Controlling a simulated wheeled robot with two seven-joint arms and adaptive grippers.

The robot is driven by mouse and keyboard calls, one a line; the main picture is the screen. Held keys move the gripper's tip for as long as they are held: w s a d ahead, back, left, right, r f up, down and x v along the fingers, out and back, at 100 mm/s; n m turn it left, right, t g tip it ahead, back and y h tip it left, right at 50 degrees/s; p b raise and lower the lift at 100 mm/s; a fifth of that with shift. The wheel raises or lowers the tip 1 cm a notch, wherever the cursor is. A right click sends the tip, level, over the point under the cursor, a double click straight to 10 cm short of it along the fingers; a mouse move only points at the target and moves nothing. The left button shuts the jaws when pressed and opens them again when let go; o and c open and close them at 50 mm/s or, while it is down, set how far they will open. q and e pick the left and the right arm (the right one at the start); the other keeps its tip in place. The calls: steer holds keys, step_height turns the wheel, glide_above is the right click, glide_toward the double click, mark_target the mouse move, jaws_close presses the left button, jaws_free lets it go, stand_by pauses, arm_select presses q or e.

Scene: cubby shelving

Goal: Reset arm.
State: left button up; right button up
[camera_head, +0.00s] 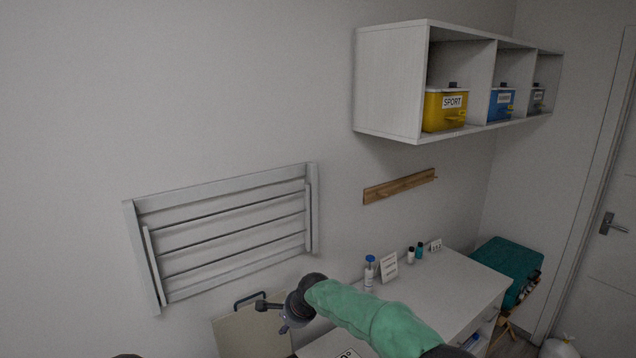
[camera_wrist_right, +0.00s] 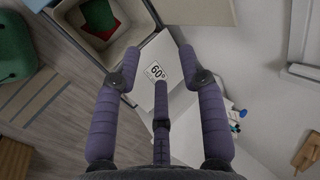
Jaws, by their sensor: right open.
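My right arm, in a green sleeve, reaches in from the lower right of the head view. Its gripper (camera_head: 273,316) is in front of the wall, left of the white cabinet. In the right wrist view the purple fingers of this gripper (camera_wrist_right: 160,62) are spread apart, with nothing held between them. A white surface with a "60°" label (camera_wrist_right: 157,71) shows beyond the fingers. My left gripper is not in view.
A white cubby shelf (camera_head: 390,82) with yellow (camera_head: 445,108), blue (camera_head: 501,103) and grey bins hangs upper right. A slatted rack (camera_head: 225,205) and wooden peg rail (camera_head: 398,187) are on the wall. Small bottles (camera_head: 369,271) stand on the white cabinet (camera_head: 440,290).

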steer(key=s+d+f+n+g+b, duration=0.1)
steer(key=s+d+f+b, duration=0.2)
steer(key=f, duration=0.7)
steer(key=s+d+f+n+g+b, duration=0.15)
steer(key=s+d+f, duration=0.35)
steer(key=f, duration=0.6)
steer(key=s+d+f+n+b, duration=0.15)
steer(key=s+f, duration=0.35)
steer(key=f, duration=0.5)
arm_select(q)
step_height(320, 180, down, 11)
steer(key=b, duration=0.4)
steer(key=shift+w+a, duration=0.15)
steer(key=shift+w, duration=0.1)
arm_select(e)
steer(key=s+d+f+n, duration=0.1)
steer(key=s+d+f, duration=0.1)
steer(key=s+f, duration=0.3)
steer(key=s+d+f+n+g, duration=0.1)
steer(key=s+d+f, duration=0.2)
steer(key=s, duration=0.9)
steer(key=s+d+f+n+g, duration=0.1)
steer(key=s+d+f+n, duration=0.1)
steer(key=s+f, duration=0.4)
steer(key=s+d, duration=0.1)
steer(key=s, duration=0.2)
steer(key=shift+f, duration=0.35)
